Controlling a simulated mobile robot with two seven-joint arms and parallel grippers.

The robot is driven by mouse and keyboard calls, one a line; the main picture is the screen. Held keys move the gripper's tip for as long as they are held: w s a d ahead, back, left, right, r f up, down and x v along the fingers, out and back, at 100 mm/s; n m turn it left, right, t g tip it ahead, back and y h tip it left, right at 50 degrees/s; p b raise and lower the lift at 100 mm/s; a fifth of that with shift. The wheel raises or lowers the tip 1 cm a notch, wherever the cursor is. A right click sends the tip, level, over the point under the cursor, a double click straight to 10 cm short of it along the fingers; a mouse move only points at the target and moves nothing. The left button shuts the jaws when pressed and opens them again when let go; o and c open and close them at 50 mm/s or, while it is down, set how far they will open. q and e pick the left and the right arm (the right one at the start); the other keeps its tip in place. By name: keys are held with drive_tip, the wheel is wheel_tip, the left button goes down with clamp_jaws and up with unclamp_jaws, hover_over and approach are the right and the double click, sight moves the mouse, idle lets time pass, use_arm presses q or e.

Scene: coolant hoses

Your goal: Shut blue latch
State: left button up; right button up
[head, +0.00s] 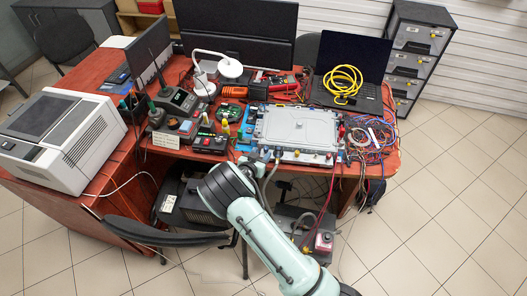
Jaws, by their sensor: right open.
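A flat grey cold plate unit (295,127) lies near the front edge of the red-brown desk, with small fittings along its front edge. Small blue parts (244,146) show at its left side; which of them is the blue latch is too small to tell. My right arm comes up from the bottom, and my right gripper (268,158) is at the unit's front left corner, close to the blue parts. The gripper is open, small and partly hidden by my wrist. Whether it touches anything cannot be told. My left gripper is out of view.
Tangled red and blue wires (372,140) lie right of the unit. A laptop (350,72) with a coiled yellow cable (343,82) stands behind. Small boxes and tools crowd the left, by a white printer (62,138). A black chair (165,235) stands in front of the desk.

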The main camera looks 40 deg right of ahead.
sight(266, 150)
drive_tip(key=shift+x, duration=1.75)
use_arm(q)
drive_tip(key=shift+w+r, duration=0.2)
